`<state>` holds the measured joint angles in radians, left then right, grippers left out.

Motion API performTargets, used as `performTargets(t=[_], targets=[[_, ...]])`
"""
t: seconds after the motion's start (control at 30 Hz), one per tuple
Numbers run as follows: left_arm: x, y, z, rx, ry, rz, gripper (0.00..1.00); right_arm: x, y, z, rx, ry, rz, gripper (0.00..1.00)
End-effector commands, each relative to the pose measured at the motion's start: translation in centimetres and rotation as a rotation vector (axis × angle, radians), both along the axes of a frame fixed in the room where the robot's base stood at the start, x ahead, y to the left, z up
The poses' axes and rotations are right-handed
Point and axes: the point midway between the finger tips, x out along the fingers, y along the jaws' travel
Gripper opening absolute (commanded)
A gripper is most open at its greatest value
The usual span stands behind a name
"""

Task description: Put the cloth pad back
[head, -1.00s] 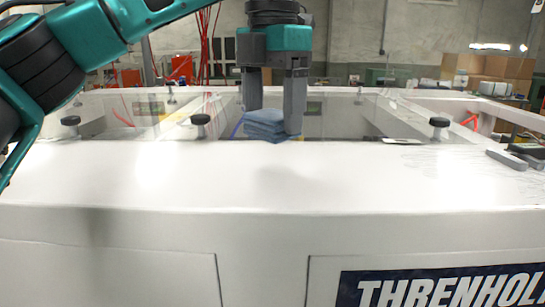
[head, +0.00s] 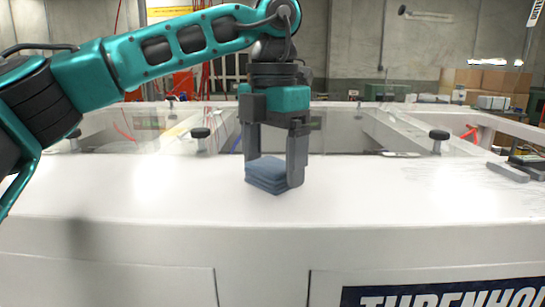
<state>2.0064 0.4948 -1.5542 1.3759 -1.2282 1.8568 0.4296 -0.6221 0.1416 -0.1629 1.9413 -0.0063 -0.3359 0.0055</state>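The cloth pad (head: 266,176) is a blue-grey folded stack of several layers. It is at the middle of the white top surface (head: 150,195) in the head view, with no visible gap under it. My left gripper (head: 274,172) points straight down, with one dark finger on each side of the pad. It looks shut on the pad. The pad partly hides the left fingertip. My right gripper is not in view.
Black knobs (head: 200,133) stand along the back edge of the surface, with a clear-covered recess (head: 340,135) behind. Dark grey bars (head: 508,172) lie at the far right. The white surface left and right of the pad is clear.

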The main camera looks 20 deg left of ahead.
Motion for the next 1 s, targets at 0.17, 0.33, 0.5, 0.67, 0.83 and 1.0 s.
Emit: performTargets(t=[0.17, 0.33, 0.5, 0.67, 0.83, 1.0], targets=[[0.0, 0.0, 0.0, 0.000, 0.000, 0.000, 0.99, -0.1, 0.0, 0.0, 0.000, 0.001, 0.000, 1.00], [0.0, 0.0, 0.1, 0.000, -0.001, 0.000, 0.99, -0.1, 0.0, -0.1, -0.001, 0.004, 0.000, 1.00], [0.0, 0.0, 1.4, -0.001, -0.003, 0.002, 0.99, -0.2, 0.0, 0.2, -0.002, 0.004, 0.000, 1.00], [0.1, -0.1, 4.5, -0.001, -0.004, 0.001, 0.99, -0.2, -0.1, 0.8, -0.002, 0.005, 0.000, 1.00], [0.0, -0.1, 8.4, 0.000, -0.002, 0.001, 0.99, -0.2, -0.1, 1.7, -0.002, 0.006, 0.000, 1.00], [0.0, 0.0, 11.3, 0.002, -0.001, 0.000, 0.99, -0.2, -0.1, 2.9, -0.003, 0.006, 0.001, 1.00]])
